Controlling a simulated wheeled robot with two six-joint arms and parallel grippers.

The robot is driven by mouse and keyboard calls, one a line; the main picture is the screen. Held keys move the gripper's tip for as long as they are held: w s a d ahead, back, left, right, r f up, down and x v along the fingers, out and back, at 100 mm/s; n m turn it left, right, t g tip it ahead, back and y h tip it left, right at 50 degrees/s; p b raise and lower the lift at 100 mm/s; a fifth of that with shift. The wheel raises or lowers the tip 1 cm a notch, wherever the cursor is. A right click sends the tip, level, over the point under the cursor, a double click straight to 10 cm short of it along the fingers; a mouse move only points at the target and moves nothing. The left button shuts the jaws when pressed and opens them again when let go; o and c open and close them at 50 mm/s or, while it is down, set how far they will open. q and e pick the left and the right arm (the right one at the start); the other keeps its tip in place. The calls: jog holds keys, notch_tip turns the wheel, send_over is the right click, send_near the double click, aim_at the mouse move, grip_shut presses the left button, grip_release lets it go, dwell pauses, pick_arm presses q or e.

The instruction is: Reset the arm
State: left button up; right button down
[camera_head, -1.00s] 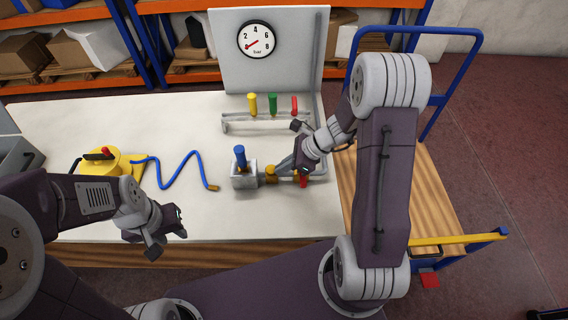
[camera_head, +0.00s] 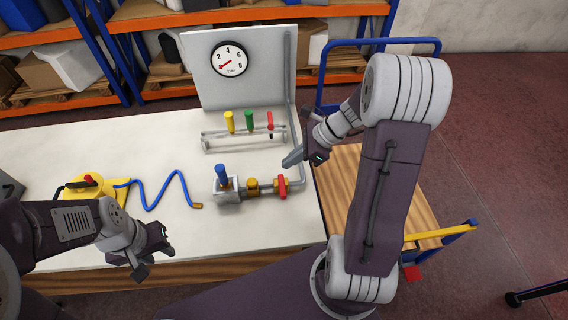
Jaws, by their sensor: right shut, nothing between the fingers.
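My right gripper (camera_head: 291,160) is shut and empty. It hangs at the right end of the table (camera_head: 90,145), above and to the right of the pipe assembly, apart from it. My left gripper (camera_head: 157,258) is open and empty in front of the table's front edge, at the lower left. The pipe assembly has a blue-handled part (camera_head: 221,175) on a grey block, a yellow fitting (camera_head: 252,186) and a red valve handle (camera_head: 282,188) at its right end.
A gauge (camera_head: 229,60) is on the grey panel. A yellow pump (camera_head: 88,187) with a blue hose (camera_head: 153,207) sits left. A blue-framed wooden cart (camera_head: 335,180) stands right.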

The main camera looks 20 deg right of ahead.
jog(key=shift+w, duration=0.15)
jog(key=s+a+n+g+h, duration=0.2)
jog(key=s+a+n+g, duration=0.1)
jog(key=s+a+n, duration=0.6)
jog(key=s+d+f+n+h, duration=0.2)
jog(key=d+f+n+h, duration=0.1)
jog(key=n, duration=1)
jog(key=shift+s+d+n+t+h, duration=0.35)
jog(key=shift+d+h, duration=0.45)
jog(key=shift+d, duration=0.4)
